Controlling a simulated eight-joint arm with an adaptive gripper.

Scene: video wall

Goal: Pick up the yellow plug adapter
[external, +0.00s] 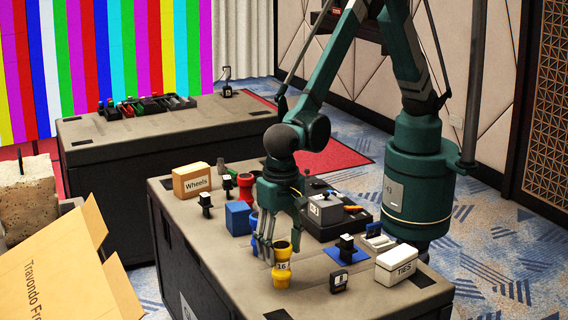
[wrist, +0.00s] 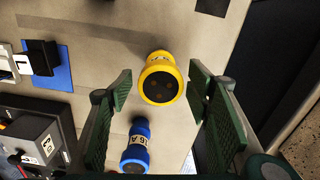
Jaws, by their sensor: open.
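The yellow plug adapter (external: 281,270), marked 16, stands upright on the grey case top (external: 222,277) near its front. In the wrist view I look down on the dark, holed face of the yellow plug adapter (wrist: 162,84). My gripper (external: 267,243) points down just beside and above it, partly overlapping it in the external view. In the wrist view my gripper (wrist: 162,88) is open, with the adapter between and slightly beyond the two green fingers. No contact shows. A blue plug adapter (wrist: 135,150) stands close by, nearer the palm.
A dark device (wrist: 45,70) on a blue mat, a white TIES box (external: 398,266) and a small black item (external: 339,281) lie to the right. A grey-topped control box (external: 335,212), a blue block (external: 238,217) and a Wheels box (external: 192,181) stand behind. The front left top is clear.

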